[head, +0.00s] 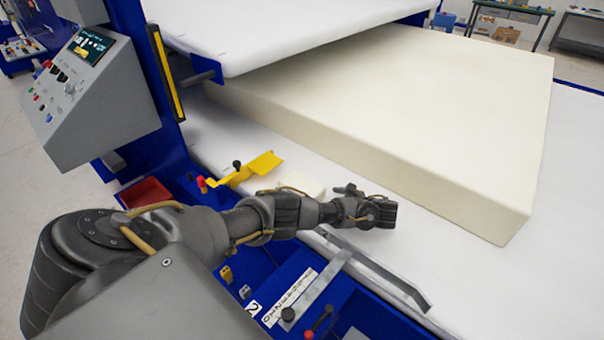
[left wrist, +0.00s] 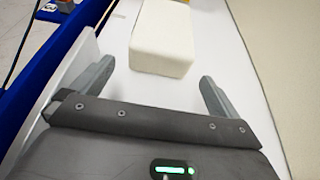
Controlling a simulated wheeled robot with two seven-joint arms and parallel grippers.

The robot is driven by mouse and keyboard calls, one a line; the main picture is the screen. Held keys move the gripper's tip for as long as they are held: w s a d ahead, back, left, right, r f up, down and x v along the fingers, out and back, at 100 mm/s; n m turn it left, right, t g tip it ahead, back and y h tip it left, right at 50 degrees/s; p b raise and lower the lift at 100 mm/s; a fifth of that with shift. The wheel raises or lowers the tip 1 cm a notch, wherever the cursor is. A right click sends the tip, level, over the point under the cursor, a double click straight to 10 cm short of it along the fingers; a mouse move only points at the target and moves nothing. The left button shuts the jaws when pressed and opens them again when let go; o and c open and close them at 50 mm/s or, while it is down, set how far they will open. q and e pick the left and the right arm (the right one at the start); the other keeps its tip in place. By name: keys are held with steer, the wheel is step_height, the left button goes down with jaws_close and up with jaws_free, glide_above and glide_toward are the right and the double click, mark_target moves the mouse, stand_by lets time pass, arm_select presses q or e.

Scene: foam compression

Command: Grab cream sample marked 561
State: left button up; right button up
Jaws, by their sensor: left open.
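A small cream block (head: 311,187) lies on the white bed, mostly hidden behind my left arm in the head view. In the left wrist view the cream block (left wrist: 163,40) shows as a plain rectangular piece lying flat. No number can be read on it. My left gripper (head: 372,209) is above the bed near the block. In the left wrist view my left gripper (left wrist: 157,76) is open and empty, with its fingers apart and the block just beyond their tips. My right gripper is not in view.
A big cream foam slab (head: 420,110) rests on the bed (head: 455,265) under a raised white plate (head: 290,25). A yellow lever (head: 252,168), a red tray (head: 146,196) and a metal bar (head: 370,265) are close by. A control panel (head: 85,85) stands at left.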

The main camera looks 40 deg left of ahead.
mark_target(319, 195)
arm_select(q)
steer(key=shift+s+a, duration=0.1)
steer(key=x, duration=0.5)
steer(key=c, duration=1)
steer(key=shift+o, duration=0.2)
steer(key=shift+r, duration=0.7)
steer(key=r+p, duration=0.2)
steer(key=r, duration=0.1)
steer(key=shift+s+r, duration=0.3)
steer(key=shift+s, duration=0.05)
steer(key=s+a+r+p, duration=0.4)
steer(key=s+r+p, duration=0.4)
steer(key=s+p, duration=0.4)
steer(key=p, duration=0.4)
steer(key=shift+s, duration=0.3)
